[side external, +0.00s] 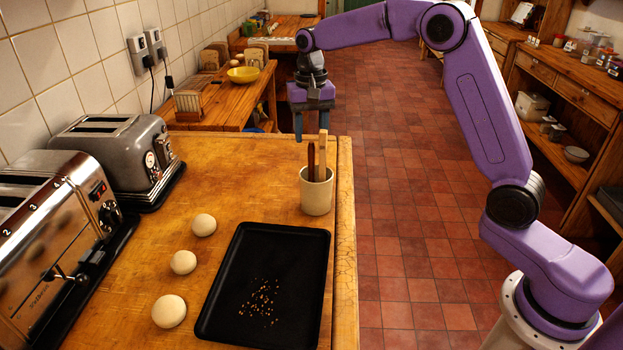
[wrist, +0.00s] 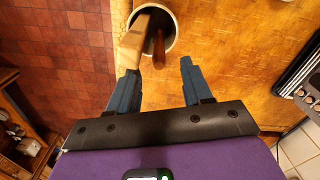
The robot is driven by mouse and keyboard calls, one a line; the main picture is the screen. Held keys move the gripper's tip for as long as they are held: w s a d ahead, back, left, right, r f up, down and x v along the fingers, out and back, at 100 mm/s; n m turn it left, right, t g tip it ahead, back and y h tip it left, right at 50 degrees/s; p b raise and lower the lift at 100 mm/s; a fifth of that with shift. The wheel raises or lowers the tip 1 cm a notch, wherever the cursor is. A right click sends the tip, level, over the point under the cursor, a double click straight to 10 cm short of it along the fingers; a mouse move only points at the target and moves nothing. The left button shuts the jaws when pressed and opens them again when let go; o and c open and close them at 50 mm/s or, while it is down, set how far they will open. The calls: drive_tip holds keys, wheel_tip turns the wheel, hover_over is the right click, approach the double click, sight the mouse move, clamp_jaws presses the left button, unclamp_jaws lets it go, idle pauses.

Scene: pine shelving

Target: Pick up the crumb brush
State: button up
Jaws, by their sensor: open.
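A cream cup (side external: 316,196) stands upright near the right edge of the wooden counter. Two upright tools stick out of it: a pale wooden one (side external: 322,155) and a dark brown one (side external: 311,160). I cannot tell which is the crumb brush, as their lower ends are hidden in the cup. The wrist view shows the cup (wrist: 174,42), the pale tool (wrist: 134,42) and the dark tool (wrist: 158,50) just beyond my fingertips. My gripper (side external: 312,132) points down near the tool tops, behind them in the side view. Its blue fingers (wrist: 157,68) are apart, with nothing held.
A black tray (side external: 222,300) with crumbs (side external: 260,302) lies in front of the cup. Several dough balls (side external: 183,262) sit left of it. Two toasters (side external: 120,150) line the wall. Bare counter lies between the cup and toasters.

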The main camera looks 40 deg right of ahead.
sight(311, 142)
drive_tip(key=shift+f, duration=1.6)
drive_tip(key=c, duration=0.9)
clamp_jaws()
drive_tip(key=shift+r, duration=0.15)
